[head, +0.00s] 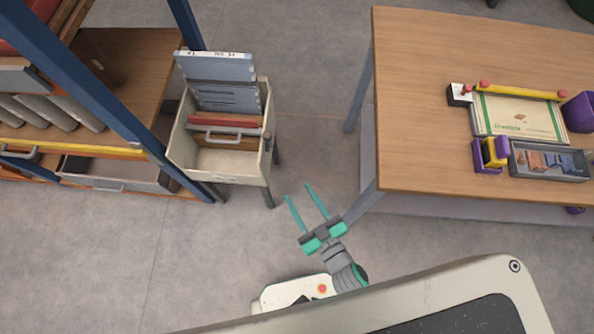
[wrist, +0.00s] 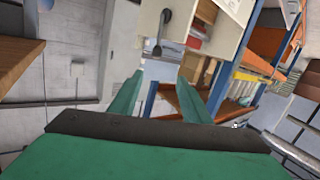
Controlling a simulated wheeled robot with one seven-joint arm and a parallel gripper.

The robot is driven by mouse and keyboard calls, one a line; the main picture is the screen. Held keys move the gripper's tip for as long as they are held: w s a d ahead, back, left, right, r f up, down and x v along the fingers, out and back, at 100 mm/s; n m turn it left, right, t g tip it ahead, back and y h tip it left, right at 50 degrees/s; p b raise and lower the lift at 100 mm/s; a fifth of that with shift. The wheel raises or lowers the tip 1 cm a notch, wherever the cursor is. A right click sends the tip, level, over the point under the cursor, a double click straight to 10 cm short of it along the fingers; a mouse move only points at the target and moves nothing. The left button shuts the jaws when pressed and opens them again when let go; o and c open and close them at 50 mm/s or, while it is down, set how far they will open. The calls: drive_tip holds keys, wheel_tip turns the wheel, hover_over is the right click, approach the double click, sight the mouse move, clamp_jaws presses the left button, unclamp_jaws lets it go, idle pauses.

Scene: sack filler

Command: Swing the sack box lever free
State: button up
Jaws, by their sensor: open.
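A cream box (head: 243,170) on legs stands at the left of the head view, with grey panels and a red item in it. A small dark lever (head: 267,141) shows on its right side. In the wrist view the box (wrist: 205,58) is at the top, and the dark grey lever (wrist: 157,46) hangs against its side. My gripper (head: 299,191) is open and empty, with two green fingers apart. It is to the right of and below the box in the head view, clear of the lever. The fingers (wrist: 161,78) point towards the box side.
A blue-framed shelf (head: 110,98) with drawers stands at the left, close to the box. Bare floor (head: 310,100) lies between box and table.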

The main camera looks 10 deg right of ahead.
drive_tip(key=s+a+r+m+h, duration=0.1)
drive_tip(key=s+a+r+h, duration=0.1)
drive_tip(key=s, duration=0.5)
drive_tip(key=shift+s+a+r+m, duration=0.2)
drive_tip(key=shift+a+r+m, duration=0.1)
drive_tip(key=shift+a+r, duration=0.25)
drive_tip(key=shift+d+r, duration=0.1)
